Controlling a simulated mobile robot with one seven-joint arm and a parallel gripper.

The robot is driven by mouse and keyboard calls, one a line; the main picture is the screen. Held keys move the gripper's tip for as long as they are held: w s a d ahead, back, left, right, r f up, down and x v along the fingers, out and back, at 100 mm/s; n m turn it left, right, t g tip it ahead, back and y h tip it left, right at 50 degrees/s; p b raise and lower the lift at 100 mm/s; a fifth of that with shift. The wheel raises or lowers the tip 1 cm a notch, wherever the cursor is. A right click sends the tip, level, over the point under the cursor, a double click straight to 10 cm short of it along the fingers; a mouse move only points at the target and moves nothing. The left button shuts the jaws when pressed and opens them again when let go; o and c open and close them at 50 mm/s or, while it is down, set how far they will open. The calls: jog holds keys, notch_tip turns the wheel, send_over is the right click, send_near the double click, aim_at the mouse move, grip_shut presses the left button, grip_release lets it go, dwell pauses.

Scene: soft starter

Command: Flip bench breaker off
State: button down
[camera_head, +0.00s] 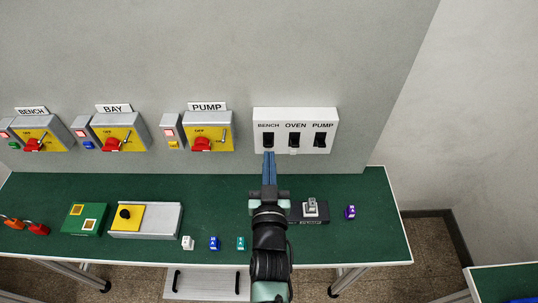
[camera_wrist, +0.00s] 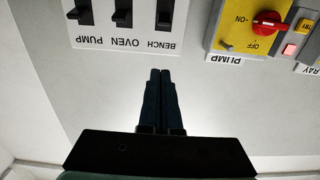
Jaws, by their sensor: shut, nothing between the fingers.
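The white breaker panel (camera_head: 296,146) is on the grey wall, with black switches labelled BENCH, OVEN and PUMP from left to right. The BENCH breaker (camera_head: 268,138) is the leftmost. The wrist view shows the panel upside down, with the BENCH breaker (camera_wrist: 170,14) on its right, partly cut off by the top edge. I cannot tell its on or off position for sure. My gripper (camera_head: 268,154) is shut and empty, its dark blue fingers pointing up just below the BENCH breaker. In the wrist view the fingertips (camera_wrist: 160,72) are below the BENCH label, apart from the switch.
Yellow isolators with red knobs, labelled BENCH (camera_head: 40,134), BAY (camera_head: 118,134) and PUMP (camera_head: 212,134), are on the wall to the left. Wall right of the panel is clear.

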jog(key=w+b, duration=0.4)
jog(key=w, duration=0.4)
jog(key=shift+w, duration=0.35)
jog(key=f+b, duration=0.1)
jog(key=f, duration=0.2)
jog(key=shift+s, duration=0.2)
jog(key=shift+s+f+b, duration=0.2)
jog(key=shift+f+b, duration=0.1)
jog(key=shift+f, duration=0.1)
jog(key=shift+a, duration=0.1)
